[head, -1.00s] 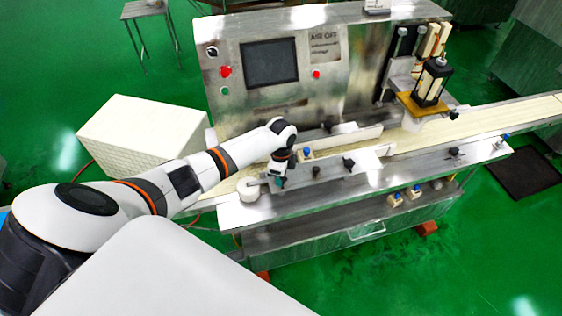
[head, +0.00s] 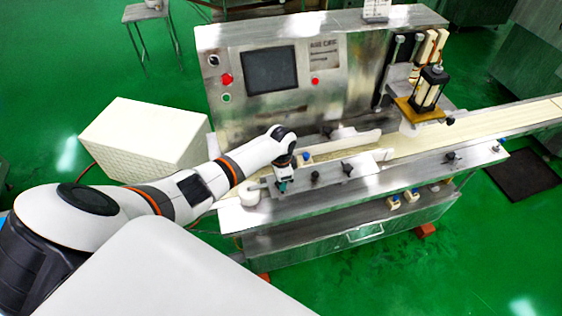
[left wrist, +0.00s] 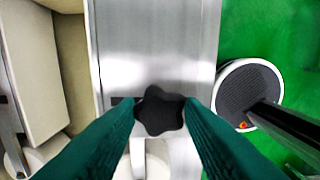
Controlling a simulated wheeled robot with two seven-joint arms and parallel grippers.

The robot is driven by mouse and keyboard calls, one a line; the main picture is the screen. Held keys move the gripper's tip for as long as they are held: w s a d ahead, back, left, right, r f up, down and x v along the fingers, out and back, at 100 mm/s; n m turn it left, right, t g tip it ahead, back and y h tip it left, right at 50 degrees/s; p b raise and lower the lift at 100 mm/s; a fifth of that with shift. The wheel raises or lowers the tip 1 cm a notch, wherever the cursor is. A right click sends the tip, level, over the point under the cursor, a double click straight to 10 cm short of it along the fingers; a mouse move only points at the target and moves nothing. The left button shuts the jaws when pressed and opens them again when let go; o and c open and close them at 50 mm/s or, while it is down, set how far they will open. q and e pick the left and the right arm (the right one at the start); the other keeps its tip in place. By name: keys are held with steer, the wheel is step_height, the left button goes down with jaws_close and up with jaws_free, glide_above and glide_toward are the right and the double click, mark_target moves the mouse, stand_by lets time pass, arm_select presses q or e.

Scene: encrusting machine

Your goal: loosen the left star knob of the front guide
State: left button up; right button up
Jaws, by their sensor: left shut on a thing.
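The left star knob (left wrist: 160,112) is black and lobed. In the left wrist view it sits between the two dark green fingertips of my left gripper (left wrist: 162,108), which are shut on its sides. In the head view my left gripper (head: 283,185) points down at the left part of the machine's front edge and hides this knob. The front guide (head: 365,160) is a pale rail along the near side of the belt, partly behind the gripper and wrist. My right gripper is not in view.
Other black knobs (head: 316,176) stand to the right along the metal front ledge. A white roller (head: 249,193) is just left of the gripper. The conveyor belt (head: 425,143) runs behind the guide. The control panel (head: 269,70) rises behind.

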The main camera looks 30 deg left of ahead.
arm_select(q)
steer(key=shift+a, duration=0.1)
steer(key=o, duration=1)
step_height(320, 180, up, 12)
steer(key=b, duration=0.3)
